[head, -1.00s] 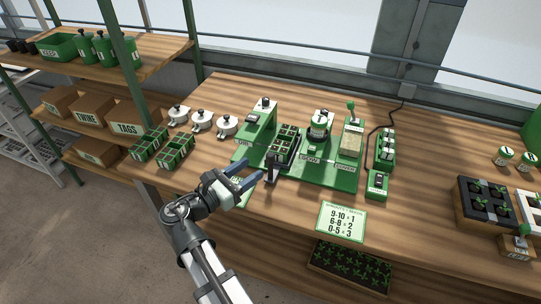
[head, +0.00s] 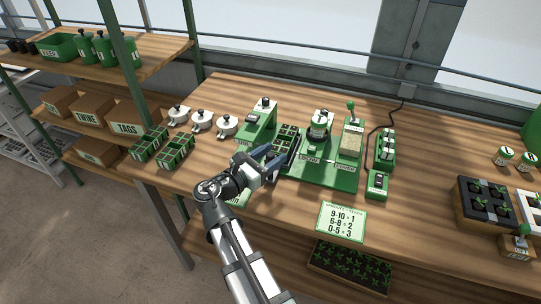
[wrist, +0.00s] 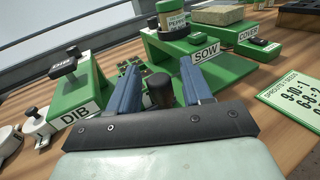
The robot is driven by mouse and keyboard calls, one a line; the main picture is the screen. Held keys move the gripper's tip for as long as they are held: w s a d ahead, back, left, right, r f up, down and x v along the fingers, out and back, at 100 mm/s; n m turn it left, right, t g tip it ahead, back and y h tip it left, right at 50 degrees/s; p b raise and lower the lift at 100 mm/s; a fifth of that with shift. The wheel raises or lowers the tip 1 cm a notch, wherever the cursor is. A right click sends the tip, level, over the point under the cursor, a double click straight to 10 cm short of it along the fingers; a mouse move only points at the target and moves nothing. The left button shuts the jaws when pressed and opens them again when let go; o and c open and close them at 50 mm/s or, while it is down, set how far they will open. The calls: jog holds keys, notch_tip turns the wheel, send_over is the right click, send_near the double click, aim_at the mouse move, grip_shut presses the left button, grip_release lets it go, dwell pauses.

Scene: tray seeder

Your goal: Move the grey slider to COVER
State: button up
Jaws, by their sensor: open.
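The grey slider (head: 294,151) is a dark carriage holding a green-celled seed tray on the green seeder base, between the DIB station (head: 262,120) and the SOW station (head: 319,130). Its dark upright knob (wrist: 159,91) shows in the wrist view between my two blue fingers. My gripper (head: 271,157) is open at the slider's front, with a finger on each side of the knob. I cannot tell whether either finger touches it. The COVER station (head: 350,143) stands to the right of SOW. My gripper hides the knob in the head view.
A sprouts-and-seeds card (head: 341,218) lies at the front. Bench space right of the card is clear.

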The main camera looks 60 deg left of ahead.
grip_shut()
jog(key=shift+d, duration=0.1)
dwell(0.4)
jog(key=w+d, duration=1.4)
jog(key=shift+w+d, duration=0.15)
jog(key=shift+w, duration=0.1)
jog(key=shift+c, duration=0.8)
grip_release()
jog(key=shift+d, duration=0.1)
jog(key=shift+o, duration=0.8)
jog(key=shift+r, duration=0.1)
notch_tip(320, 180, up, 10)
